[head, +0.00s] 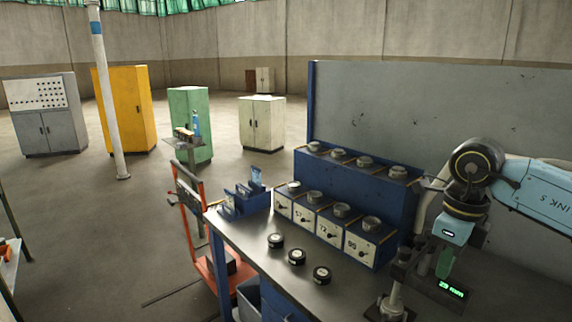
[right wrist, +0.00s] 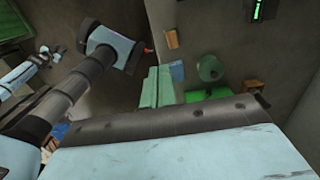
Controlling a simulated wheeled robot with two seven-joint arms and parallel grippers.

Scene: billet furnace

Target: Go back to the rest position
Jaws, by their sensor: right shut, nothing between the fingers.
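My right arm comes in from the right edge of the head view. Its right gripper (head: 445,264) hangs pointing down over the right end of the workbench (head: 258,246). It is shut and empty. Near it is a dark device with a lit green readout (head: 452,289); I cannot tell whether the gripper touches it.
A blue rack with dials (head: 359,195) stands at the back of the bench, before a grey panel (head: 440,112). Three dark round pieces (head: 297,257) lie on the bench. An orange trolley (head: 188,208) stands left. Cabinets, including a yellow one (head: 130,108), stand farther back across open floor.

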